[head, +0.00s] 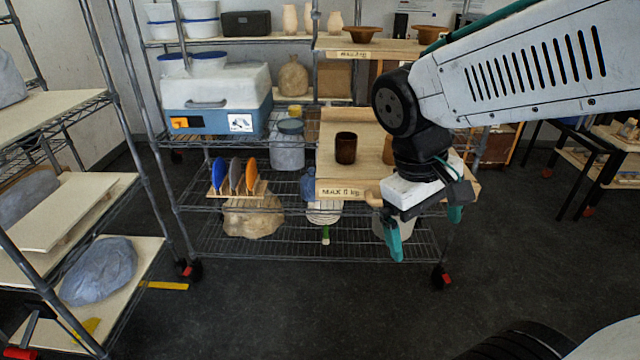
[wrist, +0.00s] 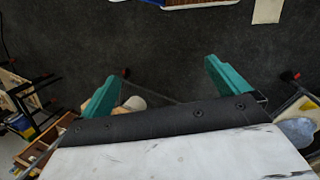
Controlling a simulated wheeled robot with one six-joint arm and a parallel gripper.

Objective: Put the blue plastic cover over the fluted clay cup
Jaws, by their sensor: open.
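A blue disc (head: 217,175), which looks like the plastic cover, stands upright in a small wooden rack beside a grey and an orange disc. A dark brown cup (head: 345,148) stands upright on the wooden board to their right; it may be the clay cup, but I cannot make out flutes. Its top looks uncovered. My gripper (head: 425,236) hangs in front of the shelf, right of both, with its teal fingers apart and nothing between them. The wrist view also shows the gripper (wrist: 161,70) open over dark floor; neither disc nor cup can be made out there.
The wire shelf (head: 290,255) holds a cooler box (head: 215,100), a lidded grey container (head: 288,148), a blue bottle-like object (head: 309,185) and a tan rock (head: 252,217). Another rack with boards and rocks (head: 98,270) stands at left. The floor in front is mostly clear.

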